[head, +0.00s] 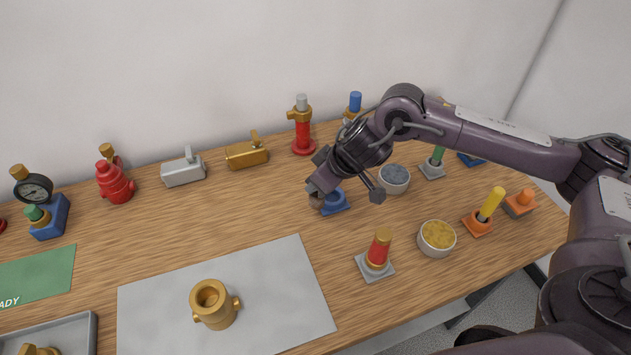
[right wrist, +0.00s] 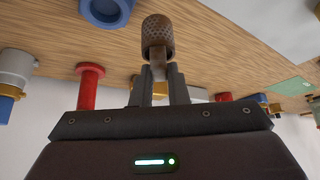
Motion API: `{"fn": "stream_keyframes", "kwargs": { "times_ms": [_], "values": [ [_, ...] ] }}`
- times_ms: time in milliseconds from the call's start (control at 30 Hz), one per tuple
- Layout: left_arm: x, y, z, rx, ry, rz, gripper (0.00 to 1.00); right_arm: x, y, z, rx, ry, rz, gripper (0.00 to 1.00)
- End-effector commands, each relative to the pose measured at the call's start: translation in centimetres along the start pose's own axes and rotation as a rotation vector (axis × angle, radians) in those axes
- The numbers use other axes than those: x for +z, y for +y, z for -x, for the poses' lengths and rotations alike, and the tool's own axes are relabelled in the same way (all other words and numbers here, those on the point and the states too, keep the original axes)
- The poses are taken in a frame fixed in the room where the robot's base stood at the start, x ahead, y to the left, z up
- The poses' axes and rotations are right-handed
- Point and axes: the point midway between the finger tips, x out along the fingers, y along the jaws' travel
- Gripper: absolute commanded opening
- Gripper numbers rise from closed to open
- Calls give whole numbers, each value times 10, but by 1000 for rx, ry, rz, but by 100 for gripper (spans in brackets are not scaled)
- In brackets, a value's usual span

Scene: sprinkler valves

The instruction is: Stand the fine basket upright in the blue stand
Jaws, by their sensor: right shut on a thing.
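My right gripper (head: 322,184) is above the wooden table, close to the blue stand. In the right wrist view its two fingers (right wrist: 162,86) are shut on the narrow end of the fine basket (right wrist: 157,38), a brown perforated cylinder. The basket's wider mesh part sticks out beyond the fingertips. In the head view the basket is mostly hidden by the gripper. The blue stand (head: 336,204) sits on the table, partly covered by the gripper; the right wrist view shows a blue ring (right wrist: 105,8) at the upper left, apart from the basket. My left gripper is not in view.
A bowl of grey bits (head: 394,180) stands just right of the gripper. A red sprinkler piece on a grey stand (head: 377,256) and a bowl of yellow bits (head: 436,238) are nearer the front. A red valve (head: 303,130) stands behind. A grey mat (head: 270,290) bears a brass fitting (head: 214,304).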

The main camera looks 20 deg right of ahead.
Motion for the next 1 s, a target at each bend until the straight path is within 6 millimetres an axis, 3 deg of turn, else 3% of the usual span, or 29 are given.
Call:
{"fn": "stream_keyframes", "kwargs": {
  "times_ms": [33,100,400,1000],
  "values": [
    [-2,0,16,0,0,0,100,-5,8,5,-32,-5,40,0],
    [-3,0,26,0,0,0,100,-8,19,5,-79,-3,116,0],
    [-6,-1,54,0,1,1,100,-8,61,3,-218,-1,345,0],
    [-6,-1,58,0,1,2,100,-4,70,2,-244,-1,396,0]
  ]
}}
